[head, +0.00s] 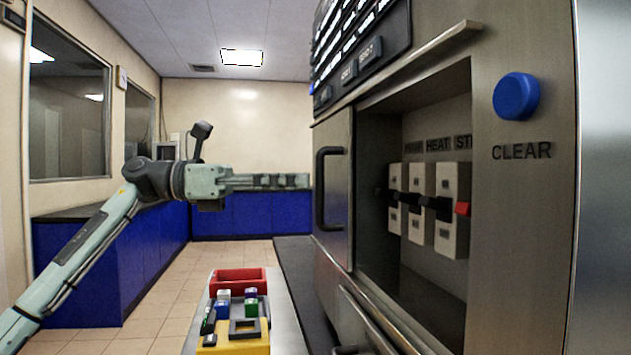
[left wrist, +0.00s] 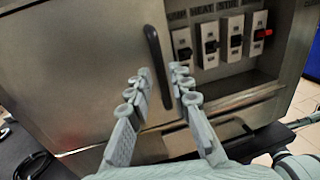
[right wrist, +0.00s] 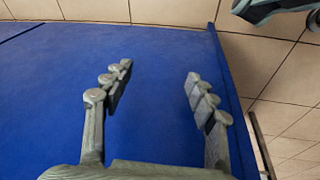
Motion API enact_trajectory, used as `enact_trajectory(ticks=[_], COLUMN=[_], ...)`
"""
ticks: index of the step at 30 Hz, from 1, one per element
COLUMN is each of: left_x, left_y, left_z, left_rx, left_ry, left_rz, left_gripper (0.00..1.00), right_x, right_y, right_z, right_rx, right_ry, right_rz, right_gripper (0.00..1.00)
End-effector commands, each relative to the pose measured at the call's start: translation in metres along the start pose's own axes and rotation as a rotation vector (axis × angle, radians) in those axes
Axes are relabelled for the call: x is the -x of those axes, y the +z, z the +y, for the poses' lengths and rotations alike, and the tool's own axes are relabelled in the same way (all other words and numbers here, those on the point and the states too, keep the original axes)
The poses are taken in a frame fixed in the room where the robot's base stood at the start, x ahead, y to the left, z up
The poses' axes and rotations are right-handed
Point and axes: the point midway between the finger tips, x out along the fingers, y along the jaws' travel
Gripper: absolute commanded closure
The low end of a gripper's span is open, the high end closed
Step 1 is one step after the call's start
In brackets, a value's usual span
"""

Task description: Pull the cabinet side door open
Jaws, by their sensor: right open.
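The grey metal door panel (head: 337,232) stands beside an open recess in the cabinet (head: 540,220). Its upright black bar handle (head: 320,190) is near the panel's left edge in the head view. The handle (left wrist: 157,62) also shows in the left wrist view, with the panel (left wrist: 80,70) filling the left. My left gripper (head: 306,181) is level with the handle, its tips close to it. In the left wrist view its open fingers (left wrist: 161,80) lie on either side of the handle; contact is not clear. My right gripper (right wrist: 158,88) is open and empty, facing a blue surface.
Several switches (head: 452,210) sit inside the recess, one with a red tip. A blue button (head: 516,96) is at the upper right. Tiled floor (head: 150,310) is clear at left.

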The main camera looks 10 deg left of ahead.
Motion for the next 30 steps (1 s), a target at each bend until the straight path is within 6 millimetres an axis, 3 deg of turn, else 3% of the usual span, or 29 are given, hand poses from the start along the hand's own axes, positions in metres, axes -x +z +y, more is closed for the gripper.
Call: enact_trajectory(ticks=[6,12,30], left_x=[0.047,0.07,0.075], left_y=[-0.001,-0.001,0.0], left_z=[0.001,0.0,0.0], left_rx=[0.002,0.0,0.0], left_ry=[0.004,0.001,0.0], left_rz=[0.0,0.001,0.0], left_gripper=[0.8,0.8,0.8], right_x=[0.0,0.0,0.0], right_y=[0.0,0.0,-0.001], right_z=[-0.001,-0.001,-0.001], right_rx=[0.0,0.0,0.0], right_ry=[-0.001,-0.001,-0.002], right_rz=[0.0,0.0,0.001], right_gripper=[0.42,0.42,0.42])
